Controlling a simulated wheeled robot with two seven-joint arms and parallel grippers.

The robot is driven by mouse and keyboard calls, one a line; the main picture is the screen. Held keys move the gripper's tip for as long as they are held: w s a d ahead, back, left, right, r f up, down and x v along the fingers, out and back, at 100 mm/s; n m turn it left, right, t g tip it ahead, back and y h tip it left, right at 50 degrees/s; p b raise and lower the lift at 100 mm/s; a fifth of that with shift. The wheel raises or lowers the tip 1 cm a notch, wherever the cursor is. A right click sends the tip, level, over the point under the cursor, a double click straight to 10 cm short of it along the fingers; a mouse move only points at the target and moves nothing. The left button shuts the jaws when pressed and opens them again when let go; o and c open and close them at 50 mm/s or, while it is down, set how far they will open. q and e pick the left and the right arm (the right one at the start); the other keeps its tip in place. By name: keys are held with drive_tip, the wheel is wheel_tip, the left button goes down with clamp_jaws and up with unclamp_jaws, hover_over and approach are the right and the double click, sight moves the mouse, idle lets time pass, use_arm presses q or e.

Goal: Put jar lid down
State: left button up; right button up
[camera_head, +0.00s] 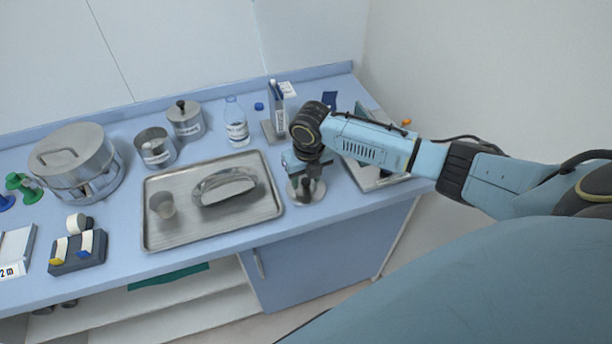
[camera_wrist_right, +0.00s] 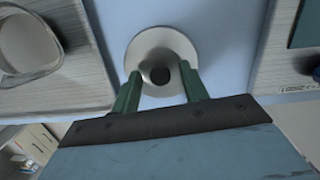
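The jar lid (camera_head: 313,194) is a round steel disc lying on the blue bench top, right of the steel tray. In the right wrist view the lid (camera_wrist_right: 165,38) shows with its dark knob (camera_wrist_right: 160,75) between my fingers. My right gripper (camera_head: 306,180) points down over the lid. In the wrist view my right gripper (camera_wrist_right: 161,82) has its green fingers spread, with a gap on both sides of the knob. An open steel jar (camera_head: 155,150) with a label stands behind the tray. My left gripper is not in view.
The steel tray (camera_head: 165,240) holds a small cup (camera_head: 163,205) and a kidney dish (camera_head: 225,188). A lidded jar (camera_head: 185,122), a bottle (camera_head: 236,125) and a strip holder (camera_head: 276,115) stand behind. Another tray (camera_head: 365,180) lies right of my gripper. The bench's front edge is close.

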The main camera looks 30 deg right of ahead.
sight(308, 191)
wheel_tip(308, 191, up, 12)
drive_tip(key=s, duration=0.1)
drive_tip(key=shift+s+r+p, duration=0.15)
drive_tip(key=shift+s+p, duration=0.05)
drive_tip(key=shift+p, duration=0.2)
drive_tip(key=shift+a, duration=0.15)
idle(0.4)
